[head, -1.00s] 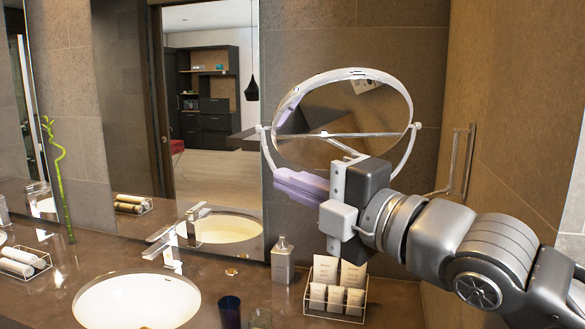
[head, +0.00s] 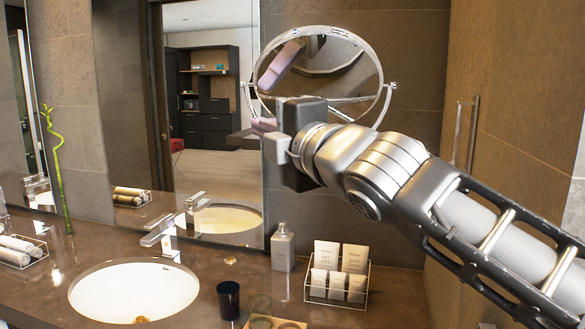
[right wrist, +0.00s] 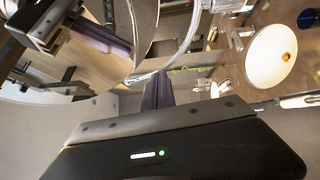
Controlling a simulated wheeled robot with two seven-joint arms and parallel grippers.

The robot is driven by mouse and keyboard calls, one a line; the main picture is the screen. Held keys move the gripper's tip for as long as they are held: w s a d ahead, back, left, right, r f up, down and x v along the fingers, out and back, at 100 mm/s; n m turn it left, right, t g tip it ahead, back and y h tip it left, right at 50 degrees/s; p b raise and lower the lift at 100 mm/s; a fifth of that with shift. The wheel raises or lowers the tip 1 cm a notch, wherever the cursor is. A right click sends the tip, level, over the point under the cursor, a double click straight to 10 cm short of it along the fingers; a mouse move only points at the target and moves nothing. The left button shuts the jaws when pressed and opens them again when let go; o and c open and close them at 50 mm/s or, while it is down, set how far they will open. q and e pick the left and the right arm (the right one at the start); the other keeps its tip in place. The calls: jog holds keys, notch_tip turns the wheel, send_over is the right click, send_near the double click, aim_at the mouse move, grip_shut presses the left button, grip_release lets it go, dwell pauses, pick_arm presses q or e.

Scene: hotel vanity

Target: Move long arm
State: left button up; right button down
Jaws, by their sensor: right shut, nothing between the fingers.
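A round mirror (head: 345,82) in a silver ring frame stands off the back wall, tilted. Thin silver bars (head: 352,100) cross behind and below it, and my right arm hides much of its lower support. A vertical silver bar (head: 471,132) is on the right-hand wall. My right gripper (head: 264,126) is at the lower left of the mirror's frame, its purple fingers shut and empty. In the right wrist view the fingers (right wrist: 157,90) are close to the curved silver frame (right wrist: 172,58); I cannot tell whether they touch. My left gripper is not in view.
The counter below holds a sink (head: 135,292), a soap bottle (head: 283,248), a rack of small packets (head: 338,284), a dark cup (head: 229,300) and a rack of rolled towels (head: 20,250). A large wall mirror (head: 130,110) stands behind the counter.

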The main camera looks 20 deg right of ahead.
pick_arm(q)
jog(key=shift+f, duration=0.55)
pick_arm(e)
jog(key=w+m+h, duration=0.1)
jog(key=w, duration=0.8)
jog(key=shift+d+h, duration=0.2)
jog(key=shift+h, duration=0.2)
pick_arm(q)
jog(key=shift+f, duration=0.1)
pick_arm(e)
jog(key=shift+a+f, duration=0.1)
jog(key=shift+f, duration=0.05)
